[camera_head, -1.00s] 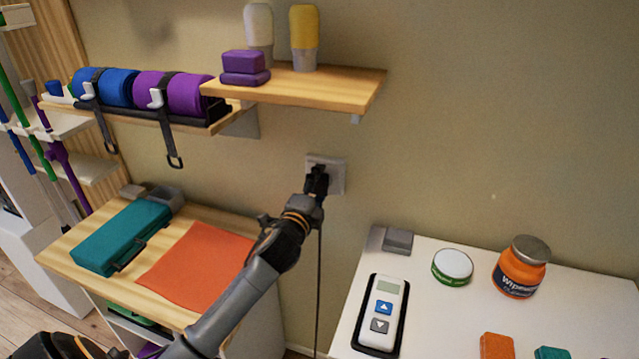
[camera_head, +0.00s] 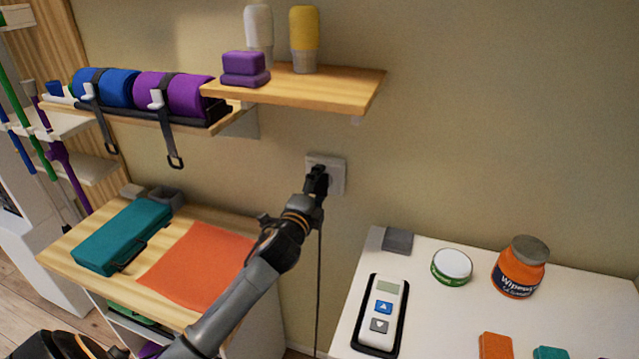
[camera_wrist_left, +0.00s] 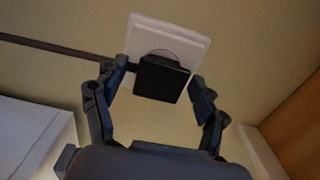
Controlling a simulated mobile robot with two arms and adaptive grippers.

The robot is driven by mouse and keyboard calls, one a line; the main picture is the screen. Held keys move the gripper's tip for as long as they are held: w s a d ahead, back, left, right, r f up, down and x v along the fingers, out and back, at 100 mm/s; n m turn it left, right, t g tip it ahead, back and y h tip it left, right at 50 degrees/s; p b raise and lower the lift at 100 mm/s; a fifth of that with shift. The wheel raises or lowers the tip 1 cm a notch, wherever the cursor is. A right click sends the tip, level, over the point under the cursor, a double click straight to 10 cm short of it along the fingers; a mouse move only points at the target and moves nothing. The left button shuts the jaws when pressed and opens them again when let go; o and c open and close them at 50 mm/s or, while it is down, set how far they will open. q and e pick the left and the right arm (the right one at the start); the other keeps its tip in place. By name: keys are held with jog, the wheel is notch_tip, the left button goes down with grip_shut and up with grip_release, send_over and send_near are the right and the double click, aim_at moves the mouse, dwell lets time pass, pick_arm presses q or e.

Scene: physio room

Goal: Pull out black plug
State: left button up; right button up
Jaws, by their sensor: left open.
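The black plug (camera_wrist_left: 162,78) sits in the white wall socket (camera_wrist_left: 168,37), and its dark cable (camera_wrist_left: 60,45) runs off to the left in the left wrist view. In the head view the socket plate (camera_head: 337,176) is on the wall below the shelf, and the cable (camera_head: 319,270) hangs straight down. My left gripper (camera_wrist_left: 158,100) is open, with one finger on each side of the plug and visible gaps beside it. In the head view my left gripper (camera_head: 317,182) is in front of the socket and mostly hides the plug. My right gripper does not show.
A wooden shelf (camera_head: 340,90) with bottles juts out above the socket. A wooden table (camera_head: 75,255) with a teal case (camera_head: 122,236) stands at the left. A white table (camera_head: 440,325) with a remote-like device (camera_head: 382,312) and an orange jar (camera_head: 519,270) stands at the right.

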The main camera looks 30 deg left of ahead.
aim_at(318, 187)
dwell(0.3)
pick_arm(q)
grip_shut()
jog(key=shift+p, duration=0.3)
jog(key=shift+s+d, duration=0.1)
jog(key=shift+s, duration=0.1)
jog(key=shift+p+v, duration=0.7)
jog(key=shift+v, duration=2.1)
